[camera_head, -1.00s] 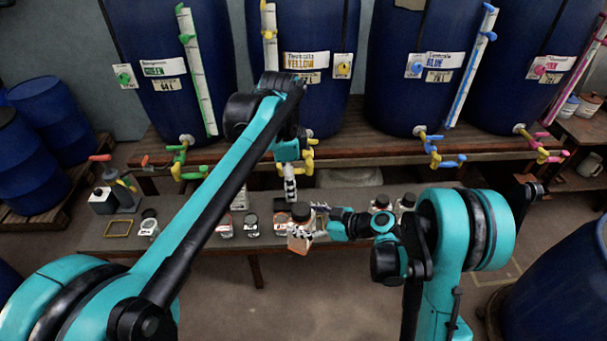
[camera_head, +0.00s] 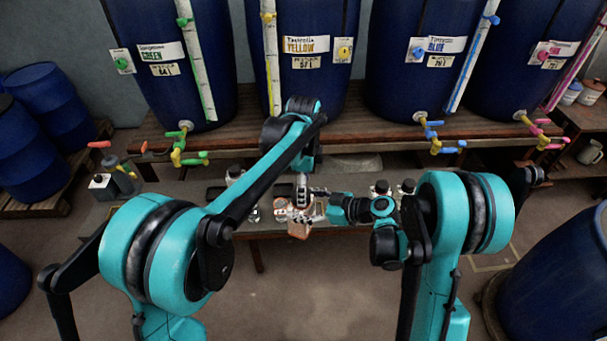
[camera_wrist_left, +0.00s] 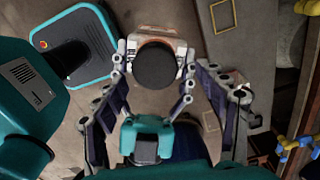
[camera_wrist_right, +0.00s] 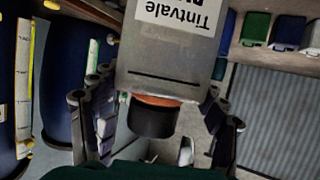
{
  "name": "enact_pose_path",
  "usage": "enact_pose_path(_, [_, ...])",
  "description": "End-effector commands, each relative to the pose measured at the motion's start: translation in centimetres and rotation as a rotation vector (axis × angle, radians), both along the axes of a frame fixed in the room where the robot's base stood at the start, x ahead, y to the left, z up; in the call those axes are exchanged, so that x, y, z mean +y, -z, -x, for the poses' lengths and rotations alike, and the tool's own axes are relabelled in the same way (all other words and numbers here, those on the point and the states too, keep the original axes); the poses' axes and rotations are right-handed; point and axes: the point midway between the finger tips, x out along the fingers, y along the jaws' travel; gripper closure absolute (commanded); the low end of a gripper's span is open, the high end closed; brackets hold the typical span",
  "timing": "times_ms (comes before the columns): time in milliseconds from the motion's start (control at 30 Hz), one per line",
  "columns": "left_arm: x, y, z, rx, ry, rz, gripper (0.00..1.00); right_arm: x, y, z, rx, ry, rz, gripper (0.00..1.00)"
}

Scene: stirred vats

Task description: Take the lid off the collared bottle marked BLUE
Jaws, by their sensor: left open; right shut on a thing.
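The collared bottle (camera_head: 299,229) is held above the bench by my right gripper (camera_head: 318,212), which is shut on its body. In the right wrist view its white label (camera_wrist_right: 178,25) reads "Tintvale" upside down, with a second word cut off by the frame edge. Below the label show an orange collar (camera_wrist_right: 158,101) and a dark lid (camera_wrist_right: 152,118). My left gripper (camera_head: 303,190) points down right above the bottle and hides most of the lid in the head view. In the left wrist view the round lid (camera_wrist_left: 155,66) lies between its open fingers; I cannot tell whether they touch it.
Other small bottles (camera_head: 380,188) stand on the low bench (camera_head: 345,172), right of the held one. Large blue vats with coloured taps (camera_head: 430,135) stand on the shelf behind. The floor in front is clear.

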Motion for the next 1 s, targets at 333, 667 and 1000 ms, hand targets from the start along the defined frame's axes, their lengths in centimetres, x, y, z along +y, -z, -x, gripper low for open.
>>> enact_pose_path(333, [0.0,1.6,0.0,0.000,0.000,0.000,0.28,0.0,0.0,0.0,0.000,0.000,0.000,0.79])
enact_pose_path(667, [0.0,1.6,0.0,-0.001,-0.001,0.000,0.78,0.0,0.0,0.0,0.000,-0.001,-0.001,0.79])
enact_pose_path(1000, [0.1,1.5,-0.2,-0.006,-0.001,0.000,0.89,0.1,-0.1,0.2,0.001,-0.005,-0.003,0.79])
